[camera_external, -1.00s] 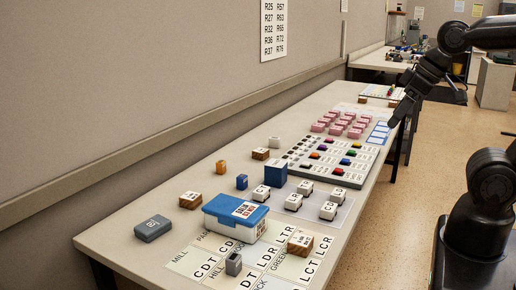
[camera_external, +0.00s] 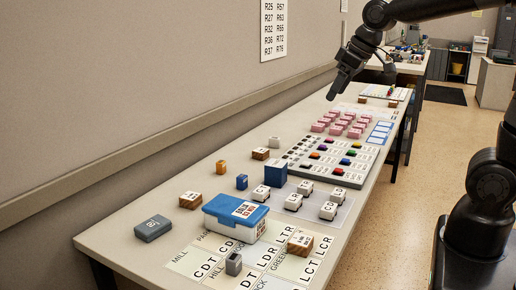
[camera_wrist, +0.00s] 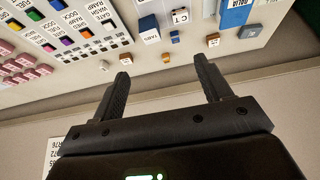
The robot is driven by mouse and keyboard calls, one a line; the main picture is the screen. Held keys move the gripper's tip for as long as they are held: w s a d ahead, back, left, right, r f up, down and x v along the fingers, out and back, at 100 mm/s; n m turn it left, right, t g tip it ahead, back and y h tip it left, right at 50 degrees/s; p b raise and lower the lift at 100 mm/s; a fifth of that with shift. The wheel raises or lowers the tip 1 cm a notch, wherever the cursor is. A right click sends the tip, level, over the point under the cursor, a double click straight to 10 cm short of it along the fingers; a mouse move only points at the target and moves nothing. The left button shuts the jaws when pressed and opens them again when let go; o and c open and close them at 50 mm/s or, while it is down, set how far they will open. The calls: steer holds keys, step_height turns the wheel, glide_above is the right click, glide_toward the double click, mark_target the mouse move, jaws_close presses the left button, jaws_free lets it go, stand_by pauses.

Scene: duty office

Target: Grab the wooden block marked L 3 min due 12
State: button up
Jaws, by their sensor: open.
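Three wooden blocks with white labelled tops stand on the long table. One is near the front right (camera_external: 301,244), one is left of the blue-lidded box (camera_external: 190,201), and one is farther back (camera_external: 261,154). Their print is too small to read, so I cannot tell which is marked L 3 min due 12. In the wrist view two wooden blocks show, one right of centre (camera_wrist: 213,41) and one left of centre (camera_wrist: 127,62). My gripper (camera_external: 334,95) is open and empty, above the table's far part, well away from the blocks. Its fingers (camera_wrist: 163,68) frame no block closely.
The blue-lidded box (camera_external: 236,214), a dark blue box (camera_external: 275,173), white blocks (camera_external: 328,210), a grey block (camera_external: 153,228) and a button panel (camera_external: 330,163) crowd the table (camera_external: 120,218). Pink blocks (camera_external: 335,124) lie farther back. The wall (camera_external: 130,90) runs along the left edge.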

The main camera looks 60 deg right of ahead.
steer(key=w+d+f, duration=0.3)
steer(key=w+d, duration=0.2)
steer(key=w, duration=0.7)
glide_toward(262, 150)
steer(key=f, duration=0.1)
steer(key=w+f, duration=0.1)
steer(key=shift+w+a+f+m+g, duration=0.3)
steer(key=shift+w+a+f+g, duration=0.05)
steer(key=shift+w+f+g, duration=0.05)
steer(key=shift+x, duration=3)
steer(key=shift+d, duration=0.15)
steer(key=shift+c, duration=0.5)
steer(key=c, duration=0.9)
steer(key=shift+c, duration=0.4)
steer(key=shift+r, duration=0.15)
